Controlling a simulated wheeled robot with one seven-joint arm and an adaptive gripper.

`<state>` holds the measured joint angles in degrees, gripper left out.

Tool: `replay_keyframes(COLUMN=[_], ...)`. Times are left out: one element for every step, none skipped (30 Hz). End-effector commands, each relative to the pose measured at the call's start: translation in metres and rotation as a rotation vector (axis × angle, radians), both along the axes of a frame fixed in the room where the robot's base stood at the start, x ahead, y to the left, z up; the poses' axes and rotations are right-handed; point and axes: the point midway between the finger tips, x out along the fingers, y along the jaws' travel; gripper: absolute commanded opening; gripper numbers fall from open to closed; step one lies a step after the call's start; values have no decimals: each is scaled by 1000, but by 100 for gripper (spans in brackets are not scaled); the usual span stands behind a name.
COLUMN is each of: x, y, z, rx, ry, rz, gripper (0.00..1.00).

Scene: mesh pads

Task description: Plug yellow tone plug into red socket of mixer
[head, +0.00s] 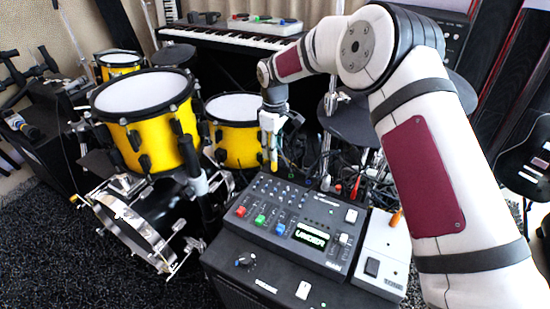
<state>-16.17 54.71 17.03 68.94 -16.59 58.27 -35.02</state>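The mixer (318,222) is a dark box with several knobs and a lit display, sitting on a black case. Coloured square pieces line its left side, including a red one (241,211); I cannot make out which opening is the red socket. My gripper (272,150) points down above and behind the mixer's back left edge, apart from it. A slim yellow piece, seemingly the yellow plug (273,160), hangs upright at the fingers, which look shut on it. The fingertips are small against the yellow drum behind.
A white box marked TONE (384,254), with an orange piece (396,217) standing at its back, sits right of the mixer. Tangled cables (350,180) lie behind. Yellow drums (147,115) stand left, a keyboard (230,38) at the back. My arm covers the right side.

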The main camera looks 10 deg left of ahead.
Motion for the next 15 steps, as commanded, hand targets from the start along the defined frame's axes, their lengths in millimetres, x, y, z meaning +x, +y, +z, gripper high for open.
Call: replay_keyframes(x=[1, 1, 0, 0, 0, -1, -1, 0, -1, -1, -1, -1, -1, -1, -1], y=[0, 0, 0, 0, 0, 0, 0, 0, 0, 0, 0, 0, 0, 0, 0], z=[11, 17, 24, 29, 33, 39, 42, 45, 49, 51, 53, 54, 55, 56, 56], rx=[2, 1, 1, 1, 1, 1, 1, 2, 2, 1, 1, 1, 0, 0, 0], ry=[-4, -4, -3, -3, -3, 0, 0, -1, -1, 0, 0, 1, 1, 1, 1], rz=[0, 0, 0, 0, -1, -1, -1, -1, -1, 0, 0, 0, 0, 0, 0], gripper=[39, 39, 39, 39, 39, 39, 39, 39, 39, 39, 39, 39, 39, 39, 39])
